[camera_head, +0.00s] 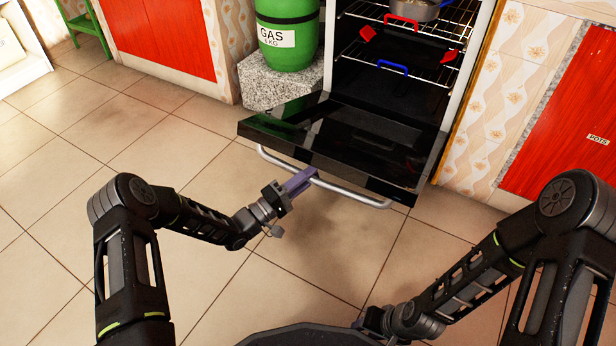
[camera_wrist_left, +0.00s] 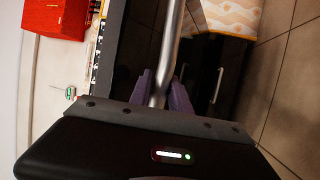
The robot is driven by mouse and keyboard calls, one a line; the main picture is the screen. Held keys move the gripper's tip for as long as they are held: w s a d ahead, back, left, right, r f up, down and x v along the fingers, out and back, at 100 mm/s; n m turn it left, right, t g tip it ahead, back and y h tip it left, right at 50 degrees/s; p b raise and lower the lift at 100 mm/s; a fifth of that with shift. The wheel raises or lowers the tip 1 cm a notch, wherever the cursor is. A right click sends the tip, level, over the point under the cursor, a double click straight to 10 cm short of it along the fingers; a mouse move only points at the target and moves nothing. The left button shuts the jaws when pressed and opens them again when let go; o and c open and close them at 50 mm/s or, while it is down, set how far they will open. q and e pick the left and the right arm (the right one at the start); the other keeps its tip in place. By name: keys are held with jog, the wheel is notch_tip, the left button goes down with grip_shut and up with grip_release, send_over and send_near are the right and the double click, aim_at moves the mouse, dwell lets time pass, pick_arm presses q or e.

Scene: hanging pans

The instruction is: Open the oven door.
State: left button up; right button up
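The black oven door (camera_head: 345,140) is swung down and stands open, close to level, in the head view. Its silver bar handle (camera_head: 350,193) runs along the front edge. My left gripper (camera_head: 302,180) is at the handle, left of its middle. In the left wrist view the handle (camera_wrist_left: 170,50) passes between the two purple fingers of my left gripper (camera_wrist_left: 162,92), which appear closed around it. My right gripper (camera_head: 372,322) is low at the bottom of the head view, away from the door; its fingers are mostly hidden.
Inside the oven are wire racks (camera_head: 410,55), a pan (camera_head: 415,8) and red and blue handles. A green gas cylinder (camera_head: 287,50) stands on a stone block (camera_head: 275,85) left of the oven. A red cupboard (camera_head: 570,120) is at the right. The tiled floor (camera_head: 150,150) at left is clear.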

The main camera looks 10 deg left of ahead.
pick_arm(q)
jog(key=o, duration=0.3)
jog(key=shift+o, duration=0.2)
